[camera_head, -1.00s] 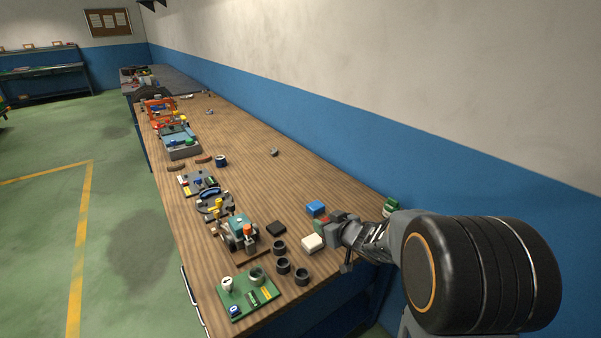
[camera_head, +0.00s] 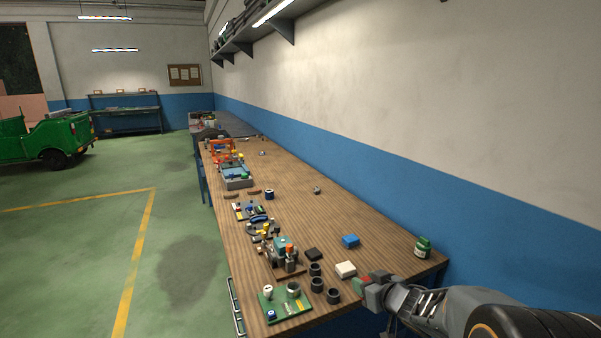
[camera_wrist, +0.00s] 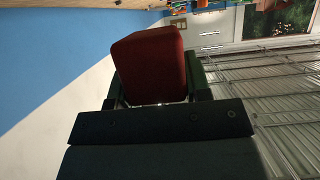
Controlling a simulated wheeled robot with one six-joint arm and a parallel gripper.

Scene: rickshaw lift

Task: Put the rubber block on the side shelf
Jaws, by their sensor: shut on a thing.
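My gripper (camera_head: 361,286) is shut on a red block, at the near end of the workbench in the head view, just right of a white block. In the wrist view the red block (camera_wrist: 150,65) fills the space between my green fingers (camera_wrist: 158,92) and is slightly tilted. I take it for the rubber block; its material is not clear. A wall shelf (camera_head: 244,40) runs high along the wall at the top. I cannot tell whether it is the side shelf.
The wooden workbench (camera_head: 322,208) holds a white block (camera_head: 345,270), a blue block (camera_head: 350,241), a black block (camera_head: 313,254), several dark cups (camera_head: 317,285) and a green jar (camera_head: 422,246). Green floor (camera_head: 180,230) lies open at the left. A green vehicle (camera_head: 45,138) stands far left.

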